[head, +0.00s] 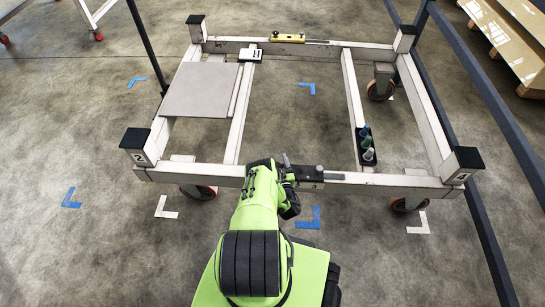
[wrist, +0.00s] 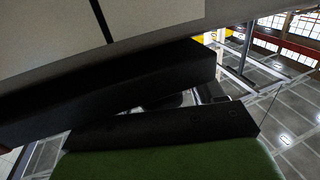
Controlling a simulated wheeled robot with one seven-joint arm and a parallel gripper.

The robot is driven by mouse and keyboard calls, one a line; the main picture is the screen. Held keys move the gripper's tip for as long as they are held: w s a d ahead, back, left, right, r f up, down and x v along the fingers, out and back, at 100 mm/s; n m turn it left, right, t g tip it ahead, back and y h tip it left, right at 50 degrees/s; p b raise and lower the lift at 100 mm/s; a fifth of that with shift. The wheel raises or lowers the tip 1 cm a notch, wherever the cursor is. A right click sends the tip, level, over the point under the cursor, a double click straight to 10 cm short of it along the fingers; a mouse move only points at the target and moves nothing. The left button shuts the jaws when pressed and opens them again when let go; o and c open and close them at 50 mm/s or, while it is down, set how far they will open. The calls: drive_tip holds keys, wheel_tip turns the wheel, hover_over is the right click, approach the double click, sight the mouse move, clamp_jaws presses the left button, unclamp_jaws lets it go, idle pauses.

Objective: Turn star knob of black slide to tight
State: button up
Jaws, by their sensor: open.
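The black slide (head: 305,173) sits on the near rail of the white trolley frame (head: 215,170), right of its middle in the head view. A grey bar extends from it to the right. A small dark raised part shows on its top, but I cannot tell whether this is the star knob. My gripper (head: 287,177) is open at the slide's left end, partly hidden by my green arm. In the wrist view, dark bars lie close to the camera and fill much of the picture; no knob is clear between them.
A grey panel (head: 200,90) lies on the frame's left side. A black holder with bottles (head: 366,148) hangs at an inner bar. Dark rails (head: 480,85) stand at the right.

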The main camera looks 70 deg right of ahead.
drive_tip(key=shift+c, duration=0.5)
drive_tip(key=c, duration=0.9)
drive_tip(key=shift+o, duration=0.2)
drive_tip(key=shift+s+g, duration=0.1)
drive_tip(key=shift+g, duration=0.2)
drive_tip(key=shift+s+r+m+g+h+p, duration=0.15)
drive_tip(key=shift+m+g+h+p, duration=0.45)
drive_tip(key=shift+m+g, duration=0.55)
drive_tip(key=m+g, duration=0.1)
drive_tip(key=g, duration=0.1)
drive_tip(key=m+g, duration=0.1)
drive_tip(key=shift+s+d+g+h, duration=0.1)
drive_tip(key=shift+s+g+h, duration=0.1)
drive_tip(key=shift+g+h, duration=0.2)
drive_tip(key=m+g, duration=0.2)
drive_tip(key=g, duration=0.1)
drive_tip(key=shift+s+f, duration=0.15)
drive_tip(key=shift+f, duration=0.05)
drive_tip(key=shift+s+m+g+b, duration=0.1)
drive_tip(key=shift+m+g+b, duration=0.5)
drive_tip(key=shift+g, duration=0.35)
drive_tip(key=shift+r+m+g, duration=0.1)
drive_tip(key=shift+m+g, duration=0.15)
drive_tip(key=shift+g, duration=0.05)
